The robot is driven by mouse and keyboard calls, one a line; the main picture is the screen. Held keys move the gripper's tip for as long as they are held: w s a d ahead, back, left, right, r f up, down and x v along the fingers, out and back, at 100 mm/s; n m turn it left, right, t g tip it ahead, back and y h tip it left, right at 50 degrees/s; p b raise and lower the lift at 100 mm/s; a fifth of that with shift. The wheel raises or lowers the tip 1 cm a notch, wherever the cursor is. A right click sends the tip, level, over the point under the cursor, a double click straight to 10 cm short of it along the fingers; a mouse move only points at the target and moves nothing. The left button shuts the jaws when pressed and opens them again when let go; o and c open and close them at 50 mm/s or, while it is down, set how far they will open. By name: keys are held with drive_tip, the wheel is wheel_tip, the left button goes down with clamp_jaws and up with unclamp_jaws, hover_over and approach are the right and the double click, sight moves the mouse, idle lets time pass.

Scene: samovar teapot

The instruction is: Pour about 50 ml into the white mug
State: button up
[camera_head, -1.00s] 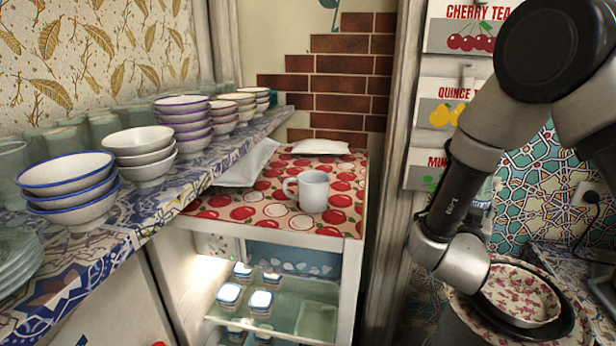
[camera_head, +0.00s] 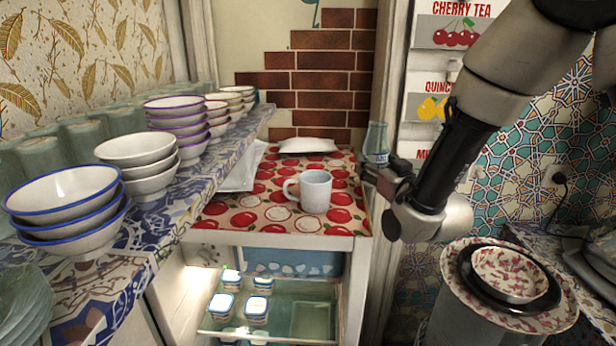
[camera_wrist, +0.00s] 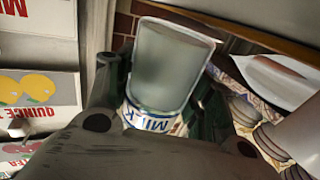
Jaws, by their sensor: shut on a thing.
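The white mug (camera_head: 315,191) stands upright on the apple-patterned top of a small cabinet, its handle to the left. In the wrist view the bottle (camera_wrist: 158,75) sits between the fingers, with a blue and white label reading "MILK" partly covered. The liquid level inside is hard to tell.
Stacked bowls (camera_head: 65,205) line the patterned shelf on the left. A white plate (camera_head: 308,146) and a tilted white dish (camera_head: 243,168) lie behind the mug. Tea signs (camera_head: 447,25) hang at right. A bowl (camera_head: 507,273) sits on a dark plate at lower right.

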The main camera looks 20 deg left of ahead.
drive_tip(key=s+a+n+g+y, duration=0.1)
drive_tip(key=a, duration=0.1)
drive_tip(key=s+a+g+y, duration=0.1)
drive_tip(key=a, duration=0.1)
drive_tip(key=s+a+n+y, duration=0.1)
drive_tip(key=a, duration=0.1)
drive_tip(key=shift+s+r+n+g, duration=0.2)
drive_tip(key=shift+n+g, duration=0.1)
drive_tip(key=shift+g, duration=0.1)
